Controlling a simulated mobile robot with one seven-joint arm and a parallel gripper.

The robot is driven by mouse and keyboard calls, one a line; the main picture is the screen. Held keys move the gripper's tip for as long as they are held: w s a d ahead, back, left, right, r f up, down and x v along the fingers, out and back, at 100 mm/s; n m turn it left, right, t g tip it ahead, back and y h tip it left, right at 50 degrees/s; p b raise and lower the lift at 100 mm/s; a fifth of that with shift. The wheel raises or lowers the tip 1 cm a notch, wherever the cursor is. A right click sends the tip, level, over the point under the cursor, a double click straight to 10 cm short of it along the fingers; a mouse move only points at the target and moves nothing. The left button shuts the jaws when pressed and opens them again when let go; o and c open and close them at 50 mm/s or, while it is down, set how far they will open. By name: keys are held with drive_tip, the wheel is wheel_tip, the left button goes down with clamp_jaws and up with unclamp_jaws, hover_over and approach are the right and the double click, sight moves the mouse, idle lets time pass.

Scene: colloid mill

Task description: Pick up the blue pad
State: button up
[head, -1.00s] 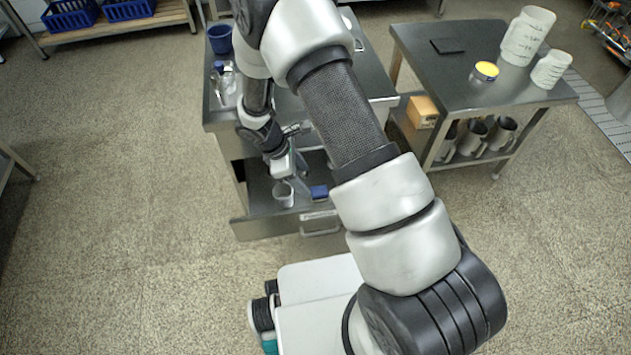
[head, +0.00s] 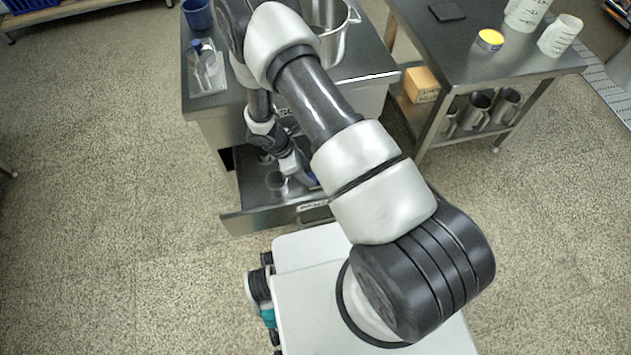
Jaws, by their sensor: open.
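The blue pad (head: 313,179) lies in the open drawer (head: 262,221) of the steel cabinet, mostly hidden by my gripper and arm. Only a small blue part of it shows. My gripper (head: 304,176) is open, points down into the drawer and is over or right beside the pad. I cannot tell whether its fingers touch the pad or stand around it.
A large metal pot (head: 332,40), a tray with bottles (head: 206,70) and a blue container (head: 197,14) stand on the cabinet top. A steel table (head: 470,70) stands to the right.

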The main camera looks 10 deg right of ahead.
sight(315, 177)
drive_tip(key=b+x, duration=0.2)
drive_tip(key=x, duration=0.5)
drive_tip(key=shift+w+d+f, duration=0.1)
drive_tip(key=shift+w+d, duration=0.05)
drive_tip(key=shift+d, duration=0.15)
drive_tip(key=shift+c, duration=0.3)
drive_tip(key=c, duration=1.1)
